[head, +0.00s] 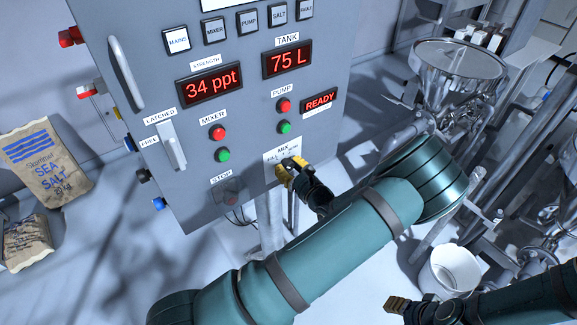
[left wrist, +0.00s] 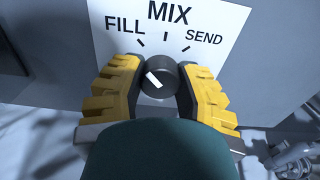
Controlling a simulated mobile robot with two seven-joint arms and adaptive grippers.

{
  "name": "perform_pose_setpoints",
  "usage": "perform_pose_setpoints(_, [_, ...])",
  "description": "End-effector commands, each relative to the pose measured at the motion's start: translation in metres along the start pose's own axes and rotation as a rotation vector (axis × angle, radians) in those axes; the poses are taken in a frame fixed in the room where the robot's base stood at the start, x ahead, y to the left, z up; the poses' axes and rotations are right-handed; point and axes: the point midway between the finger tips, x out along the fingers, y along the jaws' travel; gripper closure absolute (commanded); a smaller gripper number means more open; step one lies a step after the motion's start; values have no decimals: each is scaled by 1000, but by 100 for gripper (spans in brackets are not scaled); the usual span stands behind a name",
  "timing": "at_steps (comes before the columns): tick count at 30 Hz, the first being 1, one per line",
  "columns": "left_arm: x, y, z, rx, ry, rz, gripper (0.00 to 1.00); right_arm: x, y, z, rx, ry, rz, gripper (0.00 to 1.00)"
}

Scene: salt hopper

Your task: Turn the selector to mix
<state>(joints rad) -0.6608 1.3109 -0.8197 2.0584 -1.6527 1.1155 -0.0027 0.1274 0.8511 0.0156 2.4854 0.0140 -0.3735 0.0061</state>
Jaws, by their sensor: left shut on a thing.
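The selector is a dark round knob (left wrist: 161,76) on a white plate marked FILL, MIX and SEND, seen in the left wrist view. Its white pointer mark slants up and to the left, toward the FILL side rather than straight up at MIX. My left gripper (left wrist: 160,88) has its yellow fingers on both sides of the knob and is shut on it. In the head view this gripper (head: 288,168) is at the selector plate (head: 282,152), low on the grey panel, and covers most of the knob. My right gripper (head: 397,305) is at the bottom right, away from the panel.
The control panel (head: 215,130) has a STOP button (head: 231,198) left of the selector, and red and green mixer and pump buttons above. Displays read 34 ppt, 75 L and READY. A steel hopper (head: 458,65) and white bucket (head: 452,275) stand right; a sea salt bag (head: 42,165) is left.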

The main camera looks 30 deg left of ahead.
Motion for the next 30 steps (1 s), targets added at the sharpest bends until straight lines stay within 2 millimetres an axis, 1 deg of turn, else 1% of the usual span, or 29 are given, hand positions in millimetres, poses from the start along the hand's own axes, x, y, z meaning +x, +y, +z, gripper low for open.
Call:
perform_pose_setpoints(8, [0, 1, 3, 116, 2, 2, 100, -16, -6, -6, 3, 10, 0, 53])
perform_pose_setpoints(15, [0, 1, 3, 310, 2, 1, 100, -38, -13, -8, 3, 10, -5, 53])
perform_pose_setpoints(21, [1, 1, 3, 478, 1, 1, 100, -54, -18, -10, 2, 9, -8, 53])
perform_pose_setpoints(30, [0, 1, 2, 672, 0, 1, 100, -68, -22, -11, 3, 8, -11, 53])
